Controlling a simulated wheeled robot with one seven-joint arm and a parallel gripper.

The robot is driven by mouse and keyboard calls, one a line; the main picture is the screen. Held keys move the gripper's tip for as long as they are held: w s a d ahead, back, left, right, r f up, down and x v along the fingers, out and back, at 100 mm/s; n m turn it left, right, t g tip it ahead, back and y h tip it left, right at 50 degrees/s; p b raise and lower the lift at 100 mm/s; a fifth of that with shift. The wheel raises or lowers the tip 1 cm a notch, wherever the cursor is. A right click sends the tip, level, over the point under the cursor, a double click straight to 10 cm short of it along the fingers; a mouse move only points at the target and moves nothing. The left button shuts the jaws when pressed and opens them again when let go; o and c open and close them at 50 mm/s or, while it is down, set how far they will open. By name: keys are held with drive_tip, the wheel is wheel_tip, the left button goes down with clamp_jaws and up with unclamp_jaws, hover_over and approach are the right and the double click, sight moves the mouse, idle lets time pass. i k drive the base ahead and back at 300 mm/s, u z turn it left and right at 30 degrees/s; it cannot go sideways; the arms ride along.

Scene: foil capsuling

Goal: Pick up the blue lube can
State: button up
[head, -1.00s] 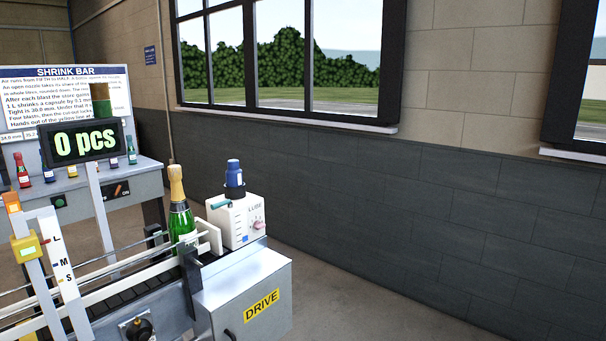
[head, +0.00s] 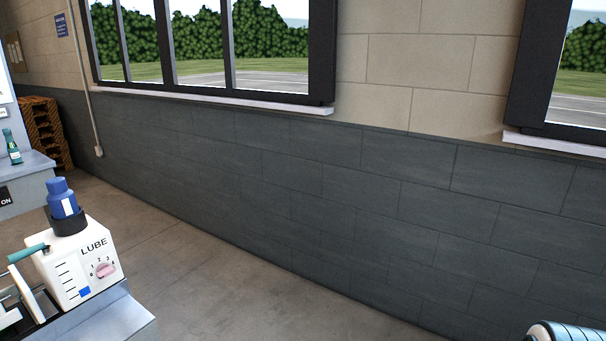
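The blue lube can (head: 61,198) has a blue cap and a pale label. It stands upright in a dark holder (head: 67,222) on top of the white LUBE box (head: 80,262), at the left of the head view. The box has a pink dial, a scale with a small blue mark and a teal lever. A rounded grey and blue part shows at the bottom right corner; I cannot tell what it is.
The LUBE box sits on a grey machine housing (head: 115,322) at the bottom left. A grey bench (head: 28,185) with a green bottle (head: 12,148) is at the left edge. Brown stacked pallets (head: 45,130) stand behind. Open floor (head: 240,295) lies between the machine and the dark wall (head: 300,190).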

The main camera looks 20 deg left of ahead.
sight(62, 202)
drive_tip(key=u, duration=0.5)
drive_tip(key=i, duration=1.15)
drive_tip(key=u, duration=1.8)
drive_tip(key=i, duration=0.8)
drive_tip(key=u, duration=0.75)
